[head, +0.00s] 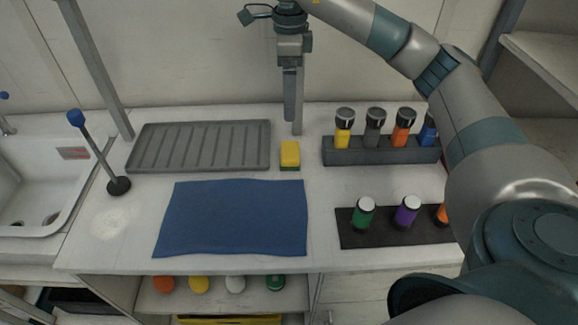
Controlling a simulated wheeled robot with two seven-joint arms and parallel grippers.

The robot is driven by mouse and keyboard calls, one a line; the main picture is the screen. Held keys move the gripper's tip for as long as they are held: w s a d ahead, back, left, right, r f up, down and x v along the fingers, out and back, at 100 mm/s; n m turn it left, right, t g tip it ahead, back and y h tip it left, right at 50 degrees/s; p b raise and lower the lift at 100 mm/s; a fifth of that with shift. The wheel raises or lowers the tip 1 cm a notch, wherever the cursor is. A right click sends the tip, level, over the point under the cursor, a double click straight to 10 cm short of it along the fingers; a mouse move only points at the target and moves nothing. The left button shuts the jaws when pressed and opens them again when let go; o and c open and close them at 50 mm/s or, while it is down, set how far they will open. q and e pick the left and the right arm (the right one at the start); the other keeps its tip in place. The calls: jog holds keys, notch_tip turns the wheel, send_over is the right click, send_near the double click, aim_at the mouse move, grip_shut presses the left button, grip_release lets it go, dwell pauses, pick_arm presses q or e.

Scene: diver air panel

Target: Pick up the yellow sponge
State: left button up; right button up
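The yellow sponge (290,151) has a dark green lower edge. It lies on the white counter just right of the grey ribbed tray and behind the blue cloth. My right arm comes in from the right and bends over the back of the counter. Its gripper (294,122) points down and appears just behind and above the sponge in the picture, apart from it. The two fingers show almost edge-on, so their gap is unclear. The sponge is fully visible. My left gripper is not in view.
The grey tray (200,146) lies left of the sponge, the blue cloth (235,218) in front. A dark rack (375,150) with several capped bottles stands right. A dark mat (385,238) holds more bottles. A blue-topped lever (98,150) stands beside the sink (35,185).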

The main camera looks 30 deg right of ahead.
aim_at(289, 149)
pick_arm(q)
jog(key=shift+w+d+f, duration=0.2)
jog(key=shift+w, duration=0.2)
pick_arm(e)
jog(key=shift+f, duration=0.45)
jog(key=shift+f, duration=0.1)
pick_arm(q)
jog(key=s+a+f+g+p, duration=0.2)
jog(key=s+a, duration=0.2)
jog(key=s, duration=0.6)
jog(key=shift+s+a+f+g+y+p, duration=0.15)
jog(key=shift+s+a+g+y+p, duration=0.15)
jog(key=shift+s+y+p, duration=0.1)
pick_arm(e)
notch_tip(289, 149, down, 12)
jog(key=shift+f, duration=0.1)
